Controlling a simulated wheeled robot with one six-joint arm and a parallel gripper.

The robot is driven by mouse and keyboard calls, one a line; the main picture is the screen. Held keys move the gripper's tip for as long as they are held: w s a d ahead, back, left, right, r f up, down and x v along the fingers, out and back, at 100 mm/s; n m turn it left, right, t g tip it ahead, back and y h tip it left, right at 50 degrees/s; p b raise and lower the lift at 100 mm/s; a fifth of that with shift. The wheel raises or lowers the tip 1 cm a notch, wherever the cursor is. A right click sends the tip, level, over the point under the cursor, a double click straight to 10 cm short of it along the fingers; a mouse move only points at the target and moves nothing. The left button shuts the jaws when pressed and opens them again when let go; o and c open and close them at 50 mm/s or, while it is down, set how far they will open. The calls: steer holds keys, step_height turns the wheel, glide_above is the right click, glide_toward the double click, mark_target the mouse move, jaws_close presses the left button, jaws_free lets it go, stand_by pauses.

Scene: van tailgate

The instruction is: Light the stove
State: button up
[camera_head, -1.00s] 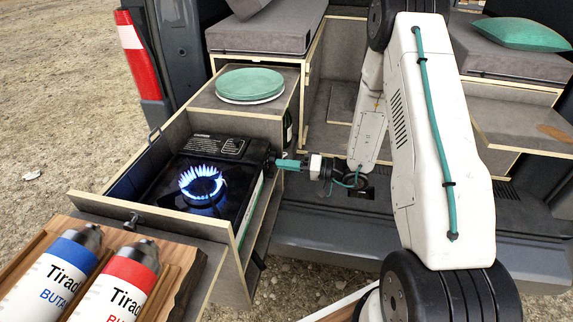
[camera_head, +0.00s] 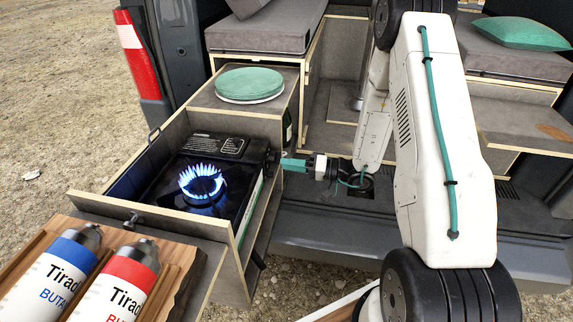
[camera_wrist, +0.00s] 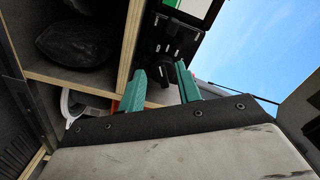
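The black camping stove (camera_head: 232,172) stands in the pulled-out drawer (camera_head: 240,232). A ring of blue flame (camera_head: 202,184) burns on its burner. The dark stove knob (camera_wrist: 167,72) shows in the wrist view on the stove's front panel, beyond and between my two teal fingertips. My gripper (camera_head: 287,164) is at the right side of the stove, pointing at the knob. In the wrist view, its fingers (camera_wrist: 160,78) are spread apart with nothing held between them. Whether a fingertip still touches the knob cannot be told.
Two gas canisters, blue-topped (camera_head: 62,268) and red-topped (camera_head: 122,280), lie on a wooden board (camera_head: 190,262) in front. A green round lid (camera_head: 249,84) lies on the cabinet behind the stove. The drawer wall stands close to my gripper. Open van floor (camera_head: 330,220) lies to its right.

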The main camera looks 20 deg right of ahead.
steer(key=v, duration=0.6)
steer(key=shift+s+d, duration=0.1)
steer(key=shift+s, duration=0.05)
stand_by(2.6)
